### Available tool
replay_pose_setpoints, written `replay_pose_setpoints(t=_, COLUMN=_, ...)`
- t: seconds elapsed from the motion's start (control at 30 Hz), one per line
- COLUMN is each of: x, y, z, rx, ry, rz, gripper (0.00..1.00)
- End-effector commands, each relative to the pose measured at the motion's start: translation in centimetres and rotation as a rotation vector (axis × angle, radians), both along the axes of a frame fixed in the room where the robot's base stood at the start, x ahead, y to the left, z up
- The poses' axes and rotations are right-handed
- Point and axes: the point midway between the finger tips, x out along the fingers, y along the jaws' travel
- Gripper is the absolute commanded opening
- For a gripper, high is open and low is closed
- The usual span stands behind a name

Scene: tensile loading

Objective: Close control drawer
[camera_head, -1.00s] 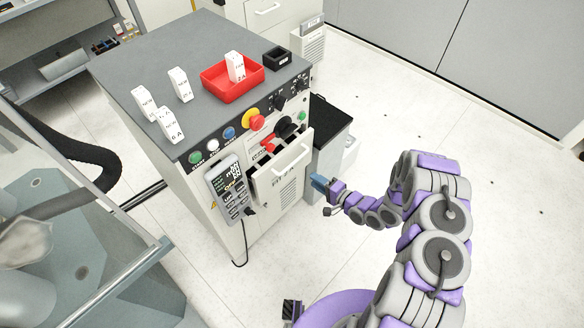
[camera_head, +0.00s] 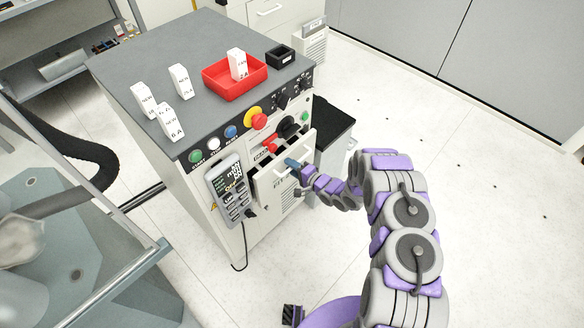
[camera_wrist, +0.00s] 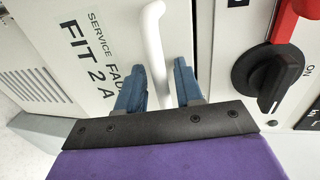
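The control drawer (camera_head: 268,183) in the front of the grey-topped cabinet stands pulled out, with a dark gap behind its front panel. Its white bar handle (camera_wrist: 155,40) shows in the wrist view beside the printed text "FIT 2 A" on the drawer front (camera_wrist: 60,40). My gripper (camera_wrist: 160,85) has two blue fingertips, spread apart, one on each side of the handle's lower end. I cannot tell whether either finger touches it. In the head view my gripper (camera_head: 291,164) is at the drawer front and covers part of the handle.
A black rotary knob (camera_wrist: 268,78) and a red part are right of the fingers. A grey control pendant (camera_head: 230,190) hangs left of the drawer. A red tray (camera_head: 235,88) and white labelled blocks (camera_head: 180,82) stand on the cabinet top. The floor to the right is clear.

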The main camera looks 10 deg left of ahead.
Motion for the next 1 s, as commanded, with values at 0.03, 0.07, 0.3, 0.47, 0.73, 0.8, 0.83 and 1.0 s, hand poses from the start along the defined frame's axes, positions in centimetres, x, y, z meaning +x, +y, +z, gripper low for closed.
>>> replay_pose_setpoints(t=0.03, x=0.0, y=-0.01, z=0.01, rx=0.0, ry=0.0, rz=0.0, gripper=0.36)
replay_pose_setpoints(t=0.07, x=0.0, y=-0.01, z=0.01, rx=0.0, ry=0.0, rz=0.0, gripper=0.36)
replay_pose_setpoints(t=0.3, x=-0.01, y=-0.06, z=0.02, rx=0.0, ry=0.0, rz=0.0, gripper=0.21)
replay_pose_setpoints(t=0.47, x=-0.01, y=-0.05, z=-0.04, rx=0.0, ry=0.001, rz=0.0, gripper=0.05)
replay_pose_setpoints(t=0.73, x=-0.04, y=-0.08, z=-0.16, rx=-0.001, ry=0.003, rz=0.0, gripper=0.0)
replay_pose_setpoints(t=0.8, x=-0.04, y=-0.08, z=-0.18, rx=-0.002, ry=0.004, rz=0.0, gripper=0.0)
replay_pose_setpoints(t=0.83, x=-0.04, y=-0.08, z=-0.19, rx=-0.002, ry=0.004, rz=0.0, gripper=0.0)
replay_pose_setpoints(t=1.0, x=-0.02, y=-0.04, z=-0.25, rx=-0.002, ry=0.005, rz=-0.001, gripper=0.0)
